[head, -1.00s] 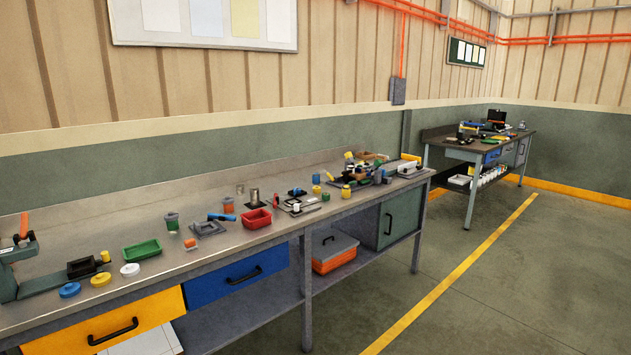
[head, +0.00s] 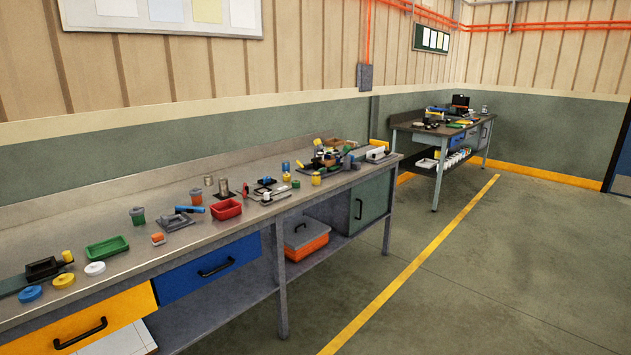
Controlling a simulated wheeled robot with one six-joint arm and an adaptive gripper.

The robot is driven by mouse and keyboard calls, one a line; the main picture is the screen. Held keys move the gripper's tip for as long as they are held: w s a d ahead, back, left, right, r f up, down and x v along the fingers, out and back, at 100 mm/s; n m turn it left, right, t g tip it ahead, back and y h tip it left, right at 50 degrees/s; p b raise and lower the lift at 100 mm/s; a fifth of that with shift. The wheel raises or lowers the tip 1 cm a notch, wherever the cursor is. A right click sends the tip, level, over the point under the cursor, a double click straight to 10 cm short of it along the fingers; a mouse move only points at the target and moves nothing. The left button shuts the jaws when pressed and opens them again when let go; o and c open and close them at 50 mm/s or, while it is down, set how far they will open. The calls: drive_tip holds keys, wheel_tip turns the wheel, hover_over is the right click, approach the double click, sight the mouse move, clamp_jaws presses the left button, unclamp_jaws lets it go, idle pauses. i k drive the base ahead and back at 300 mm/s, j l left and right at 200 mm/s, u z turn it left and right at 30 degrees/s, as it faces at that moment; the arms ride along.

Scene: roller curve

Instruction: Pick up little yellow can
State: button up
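A small yellow can (head: 316,179) stands on the long grey workbench (head: 110,223), near its front edge toward the far right end. It is small in the picture and its details are hard to make out. A blue can (head: 285,167) stands a little behind it and to its left. A cluster of tools and parts lies just behind and to the right of the yellow can. My gripper is not in view.
A red tray (head: 227,209), a green tray (head: 107,248) and a blue-handled tool (head: 193,209) lie along the bench. An orange toolbox (head: 306,245) sits on its lower shelf. A second bench (head: 432,131) stands farther back. The floor (head: 470,270) at right is clear.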

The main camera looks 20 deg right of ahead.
sight(316, 175)
drive_tip(key=i+j+z, duration=0.15)
drive_tip(key=i+j, duration=0.15)
drive_tip(key=i+j+z, duration=0.15)
drive_tip(key=i+j, duration=0.2)
drive_tip(key=i+j+z, duration=0.15)
drive_tip(key=i+j, duration=0.2)
drive_tip(key=i+j+z, duration=0.15)
drive_tip(key=i+j, duration=0.15)
drive_tip(key=i+j+z, duration=0.15)
drive_tip(key=j, duration=0.4)
drive_tip(key=i+j+z, duration=0.15)
drive_tip(key=i+j, duration=0.2)
drive_tip(key=j, duration=0.15)
